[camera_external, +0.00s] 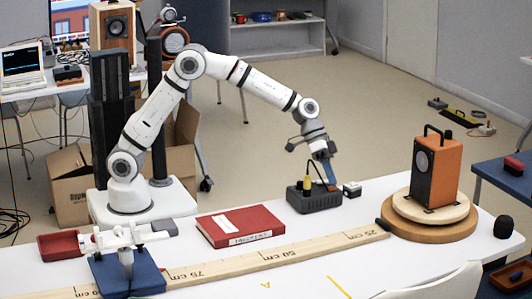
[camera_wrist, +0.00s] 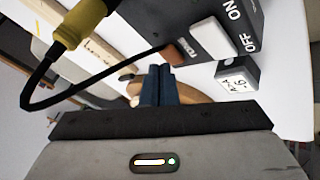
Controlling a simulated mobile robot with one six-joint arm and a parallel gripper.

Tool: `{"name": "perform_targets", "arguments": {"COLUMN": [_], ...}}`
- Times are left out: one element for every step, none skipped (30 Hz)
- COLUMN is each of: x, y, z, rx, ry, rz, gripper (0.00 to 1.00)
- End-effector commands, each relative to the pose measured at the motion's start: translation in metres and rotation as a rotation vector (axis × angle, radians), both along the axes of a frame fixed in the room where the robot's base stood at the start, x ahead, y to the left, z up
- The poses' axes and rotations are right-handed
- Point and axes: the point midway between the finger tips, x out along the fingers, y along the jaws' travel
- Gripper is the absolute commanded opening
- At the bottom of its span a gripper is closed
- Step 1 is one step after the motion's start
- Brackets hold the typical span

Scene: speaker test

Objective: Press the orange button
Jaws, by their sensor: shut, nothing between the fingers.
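A dark control box (camera_external: 314,200) stands on the white table, below my gripper (camera_external: 329,180). In the wrist view the box (camera_wrist: 207,38) carries an orange-brown button (camera_wrist: 173,54), a white rocker switch (camera_wrist: 212,38) and ON and OFF lettering. A yellow plug (camera_wrist: 80,22) with a black cable is on the box's left. My gripper (camera_wrist: 160,70) is shut and empty, its blue fingers pointing down close to the orange button. I cannot tell whether the fingertips touch it.
A red book (camera_external: 240,226) lies to the left, a wooden ruler (camera_external: 270,256) in front. An orange speaker (camera_external: 436,170) stands on a round turntable (camera_external: 428,218) at right. A balance scale (camera_external: 126,262) is front left.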

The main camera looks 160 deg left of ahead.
Motion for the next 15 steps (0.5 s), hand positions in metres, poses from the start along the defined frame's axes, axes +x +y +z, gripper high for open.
{"name": "perform_targets", "arguments": {"x": [0.0000,0.0000,0.0000,0.0000,0.0000,0.0000,0.0000,0.0000,0.0000,0.0000,0.0001,0.0001,0.0000,0.0000,0.0000], "y": [0.0000,0.0000,0.0000,0.0000,0.0001,0.0001,0.0001,0.0000,0.0000,0.0000,-0.0001,0.0000,0.0000,0.0000,0.0000], "z": [-0.0011,-0.0015,-0.0019,-0.0021,-0.0025,-0.0029,-0.0032,-0.0035,-0.0040,-0.0042,-0.0046,-0.0050,-0.0053,-0.0056,-0.0060], "rx": [0.000,0.000,0.000,0.000,0.000,0.000,0.000,0.000,0.000,0.000,0.000,0.000,0.000,0.000,0.000], "ry": [0.000,0.000,0.000,0.000,0.000,0.000,0.000,0.000,0.000,0.000,0.000,0.000,0.000,0.000,0.000], "rz": [0.000,0.000,0.000,0.000,0.000,0.000,0.000,0.000,0.000,0.000,0.000,0.000,0.000,0.000,0.000], "gripper": [0.00,0.00,0.00,0.00,0.00,0.00,0.00,0.00,0.00,0.00,0.00,0.00,0.00,0.00,0.00]}}
